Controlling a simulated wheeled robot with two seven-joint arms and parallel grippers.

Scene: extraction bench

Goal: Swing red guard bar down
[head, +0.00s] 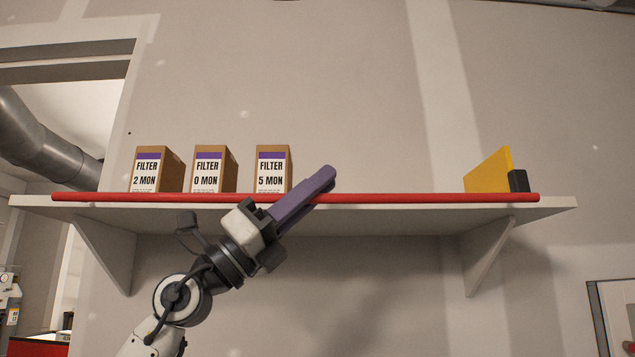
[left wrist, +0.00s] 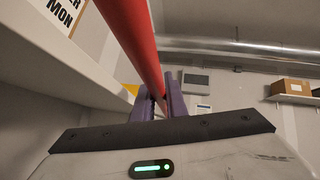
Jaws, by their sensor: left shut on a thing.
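The red guard bar (head: 420,197) runs level along the front edge of the wall shelf, across the front of the boxes. My left gripper (head: 322,184) comes up from below, its purple fingers at the bar near its middle. In the left wrist view the red bar (left wrist: 134,38) passes down between the two purple fingers (left wrist: 162,98), which are shut on it. The stretch of bar between the fingers is partly hidden in the head view. My right gripper is in neither view.
Three filter boxes, marked 2 MON (head: 146,173), 0 MON (head: 207,172) and 5 MON (head: 271,172), stand on the shelf (head: 380,215). A yellow panel (head: 488,174) with a black block (head: 518,181) stands at the right end. Brackets (head: 487,255) support the shelf; the wall below is clear.

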